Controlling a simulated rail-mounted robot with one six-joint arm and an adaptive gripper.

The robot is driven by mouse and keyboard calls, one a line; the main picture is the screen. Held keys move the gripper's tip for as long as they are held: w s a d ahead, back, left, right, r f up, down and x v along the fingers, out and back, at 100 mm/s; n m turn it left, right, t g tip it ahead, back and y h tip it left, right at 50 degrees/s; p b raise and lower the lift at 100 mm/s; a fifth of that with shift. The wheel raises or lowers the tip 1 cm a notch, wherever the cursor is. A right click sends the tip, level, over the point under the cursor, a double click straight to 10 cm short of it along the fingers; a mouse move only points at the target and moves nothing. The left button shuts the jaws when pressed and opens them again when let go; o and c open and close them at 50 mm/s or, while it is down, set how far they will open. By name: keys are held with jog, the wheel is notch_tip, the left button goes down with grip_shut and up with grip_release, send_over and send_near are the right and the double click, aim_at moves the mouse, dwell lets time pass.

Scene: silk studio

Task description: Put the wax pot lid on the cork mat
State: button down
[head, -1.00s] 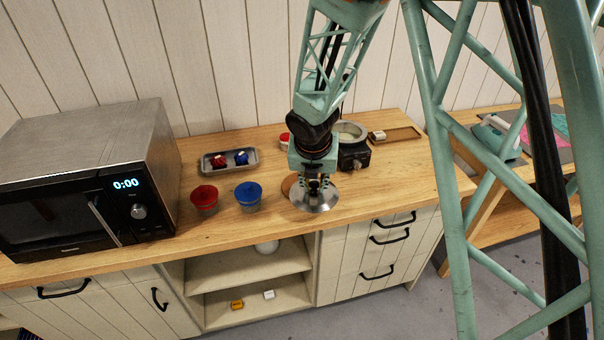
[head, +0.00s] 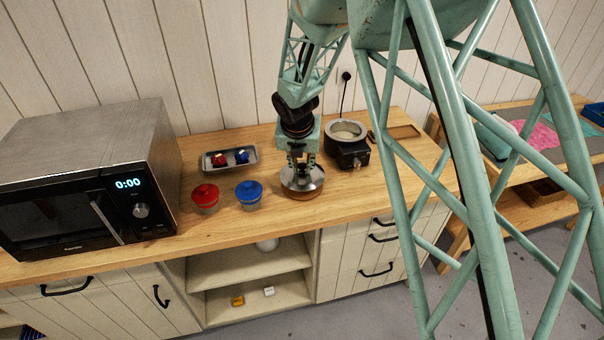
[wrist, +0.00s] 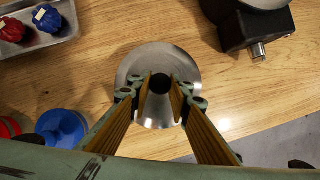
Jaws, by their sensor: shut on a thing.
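The wax pot lid (head: 312,181) is a round shiny metal disc with a black knob. My gripper (head: 302,170) is shut on that knob, with its fingers on either side of it in the wrist view (wrist: 160,86). The lid is level and fills the middle of the wrist view (wrist: 187,68). The cork mat (head: 301,196) shows as a brown rim just under the lid's front edge in the head view; the rest is hidden. I cannot tell whether lid and mat touch. The open wax pot (head: 346,152) stands on its black heater, behind and right.
A blue lidded pot (head: 249,195) and a red lidded pot (head: 205,197) stand left of the lid. A metal tray (head: 211,167) with red and blue items lies behind them. A microwave (head: 85,185) fills the counter's left end. Bare counter lies to the lid's right.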

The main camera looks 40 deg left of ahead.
aim_at(301, 170)
jog(key=shift+f+b, duration=0.35)
jog(key=shift+f, duration=1.4)
jog(key=shift+f, duration=0.1)
jog(key=c, duration=2.4)
grip_release()
jog(key=shift+v, duration=0.95)
jog(key=p+v, duration=0.1)
jog(key=v, duration=0.9)
jog(key=shift+d, duration=0.1)
